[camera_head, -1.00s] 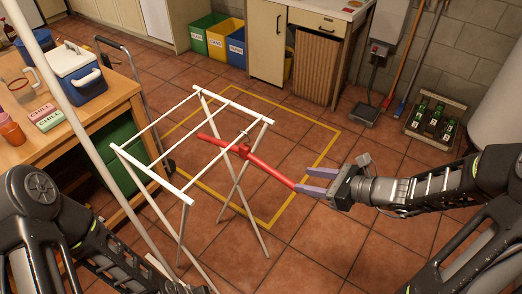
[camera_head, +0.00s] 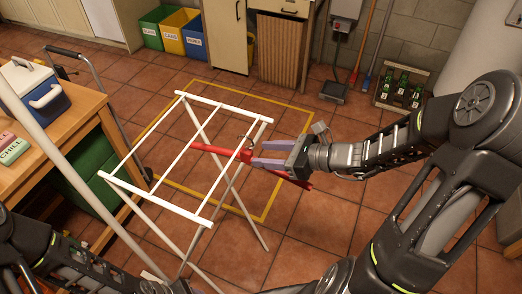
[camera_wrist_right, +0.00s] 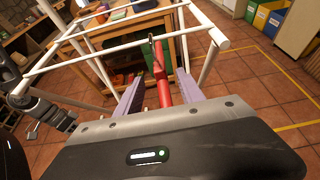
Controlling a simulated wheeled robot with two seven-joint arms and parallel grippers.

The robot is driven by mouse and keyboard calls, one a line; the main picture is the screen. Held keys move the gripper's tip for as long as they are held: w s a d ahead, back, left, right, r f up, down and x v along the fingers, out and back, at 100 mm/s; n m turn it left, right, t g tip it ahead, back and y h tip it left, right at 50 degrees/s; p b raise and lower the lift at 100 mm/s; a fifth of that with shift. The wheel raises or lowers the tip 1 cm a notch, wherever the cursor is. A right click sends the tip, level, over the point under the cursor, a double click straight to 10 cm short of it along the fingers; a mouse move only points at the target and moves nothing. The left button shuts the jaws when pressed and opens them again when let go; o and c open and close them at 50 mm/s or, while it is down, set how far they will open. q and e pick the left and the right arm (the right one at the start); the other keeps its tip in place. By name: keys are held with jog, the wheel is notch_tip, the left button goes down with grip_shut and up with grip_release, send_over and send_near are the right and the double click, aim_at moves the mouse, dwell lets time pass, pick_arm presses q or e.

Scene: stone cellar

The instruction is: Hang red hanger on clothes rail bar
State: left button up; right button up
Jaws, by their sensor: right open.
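The red hanger (camera_head: 212,149) is at the right-hand rail bar (camera_head: 236,172) of the white clothes rail (camera_head: 150,197), its arms spread across and beyond that bar. Its thin dark hook (camera_wrist_right: 157,58) rises close to the bar; I cannot tell whether it rests on it. My right gripper (camera_head: 262,155) is open, its purple fingers pointing left at the hanger's middle. The hanger's right end shows below the gripper. In the right wrist view, the red hanger stem (camera_wrist_right: 163,92) lies between the spread fingers (camera_wrist_right: 160,97). My left arm shows at lower left; its gripper is out of view.
A wooden table (camera_head: 62,132) with a blue cooler (camera_head: 38,92) stands at left, beside a hand truck. Colored bins (camera_head: 196,38) and a cabinet stand behind. A crate of green bottles (camera_head: 402,88) is at back right. Tiled floor right of the rail is clear.

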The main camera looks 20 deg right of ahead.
aim_at(242, 152)
jog(key=shift+x, duration=3.95)
jog(key=shift+f, duration=0.1)
grip_shut()
